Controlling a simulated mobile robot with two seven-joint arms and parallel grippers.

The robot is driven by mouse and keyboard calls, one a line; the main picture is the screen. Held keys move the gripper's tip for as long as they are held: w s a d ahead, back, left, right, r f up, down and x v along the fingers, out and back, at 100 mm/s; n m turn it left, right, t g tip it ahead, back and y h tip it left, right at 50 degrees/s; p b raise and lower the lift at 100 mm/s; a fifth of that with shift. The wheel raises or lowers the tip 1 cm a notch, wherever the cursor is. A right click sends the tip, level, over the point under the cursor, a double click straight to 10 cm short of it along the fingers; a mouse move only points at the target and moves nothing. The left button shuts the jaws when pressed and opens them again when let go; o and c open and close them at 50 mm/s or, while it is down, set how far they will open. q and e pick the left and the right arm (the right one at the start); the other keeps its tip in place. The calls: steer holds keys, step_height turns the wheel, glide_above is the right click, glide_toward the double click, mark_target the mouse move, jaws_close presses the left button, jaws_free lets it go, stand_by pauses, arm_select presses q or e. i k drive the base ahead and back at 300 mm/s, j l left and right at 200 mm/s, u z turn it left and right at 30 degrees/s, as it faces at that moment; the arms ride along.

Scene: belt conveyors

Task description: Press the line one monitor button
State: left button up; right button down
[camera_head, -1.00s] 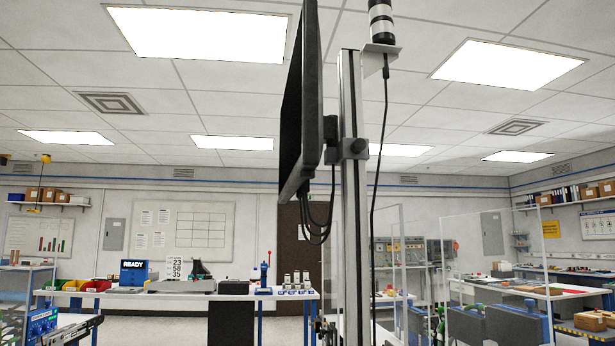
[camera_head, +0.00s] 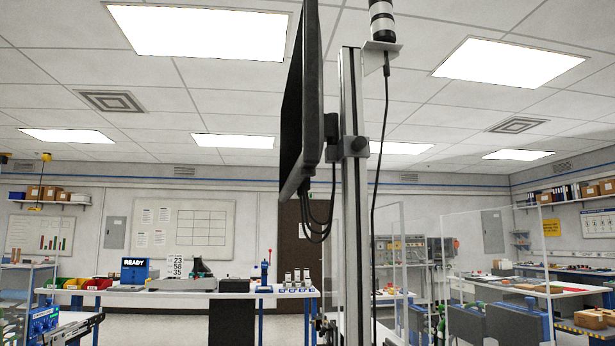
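A dark flat monitor (camera_head: 312,90) is seen nearly edge-on in the upper middle of the head view, with its screen side turned to the left. It hangs by a bracket on a grey metal post (camera_head: 352,200), and black cables loop below it. Its front face and any button on it are too oblique to make out. I cannot tell from this view whether it is the line one monitor. Neither of my grippers shows in the head view.
A long workbench (camera_head: 180,293) with a blue READY display (camera_head: 135,270) stands at the back left. Clear panels (camera_head: 497,240) stand to the right of the post. A conveyor end (camera_head: 75,328) is at the lower left. Some floor is free before the bench.

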mark_target(304, 172)
steer(key=i+j+z, duration=0.15)
steer(key=j+z, duration=0.25)
steer(key=j, duration=0.3)
steer(key=j+z, duration=0.35)
steer(key=j, duration=0.35)
steer(key=j+z, duration=0.4)
steer(key=j, duration=0.35)
